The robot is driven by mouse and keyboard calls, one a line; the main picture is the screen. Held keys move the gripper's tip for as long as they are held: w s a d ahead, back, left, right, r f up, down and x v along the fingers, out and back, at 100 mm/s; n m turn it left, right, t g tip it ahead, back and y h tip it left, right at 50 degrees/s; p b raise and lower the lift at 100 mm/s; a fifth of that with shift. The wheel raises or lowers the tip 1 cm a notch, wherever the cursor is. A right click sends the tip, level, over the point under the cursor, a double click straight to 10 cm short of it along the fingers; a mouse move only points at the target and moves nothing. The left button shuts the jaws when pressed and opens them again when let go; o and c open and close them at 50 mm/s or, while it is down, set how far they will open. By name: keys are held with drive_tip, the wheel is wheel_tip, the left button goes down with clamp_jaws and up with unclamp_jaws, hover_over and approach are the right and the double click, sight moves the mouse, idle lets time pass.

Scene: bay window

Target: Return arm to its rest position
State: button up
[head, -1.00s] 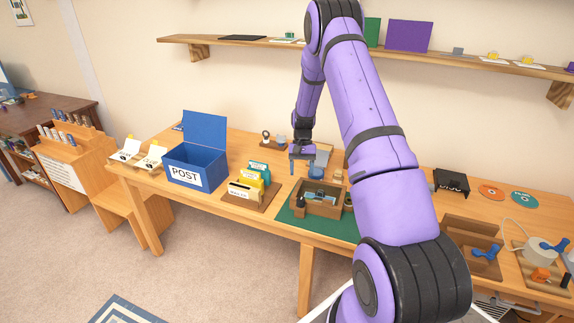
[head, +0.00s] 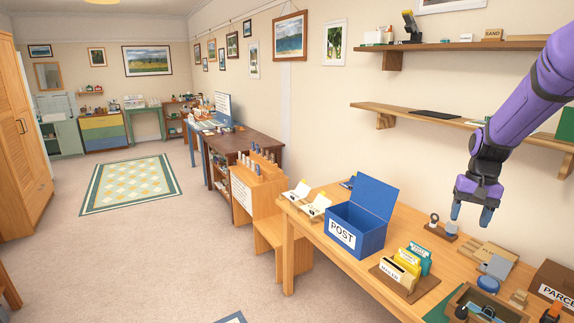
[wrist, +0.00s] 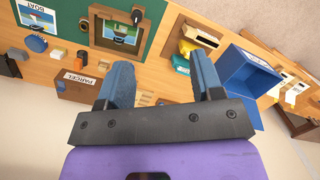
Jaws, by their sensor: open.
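My gripper (head: 471,213) hangs from my purple arm above the wooden bench (head: 300,222), at the right of the head view. Its two blue fingers point down, are apart and hold nothing. In the wrist view my gripper (wrist: 160,85) also shows with its fingers spread and only the bench scene between and beyond them. The fingers look clear of the bench top and of the things on it.
On the bench stand an open blue POST box (head: 345,238), a file rack (head: 397,275) and a PARCEL box (head: 553,284). Wall shelves (head: 455,125) run behind my arm. The carpet (head: 215,225) at the left is open floor.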

drive_tip(key=s+a+r+n+t, duration=0.2)
drive_tip(key=s+a+r+t, duration=0.1)
drive_tip(key=s+a+r, duration=0.85)
drive_tip(key=s+a+r+n+t, duration=0.1)
drive_tip(key=s+a+r, duration=0.1)
drive_tip(key=s, duration=0.6)
drive_tip(key=s+a+r+n+t+h, duration=0.1)
drive_tip(key=s+a+r+n+t, duration=0.1)
drive_tip(key=s, duration=0.7)
drive_tip(key=shift+s+r, duration=0.15)
drive_tip(key=shift+s, duration=0.05)
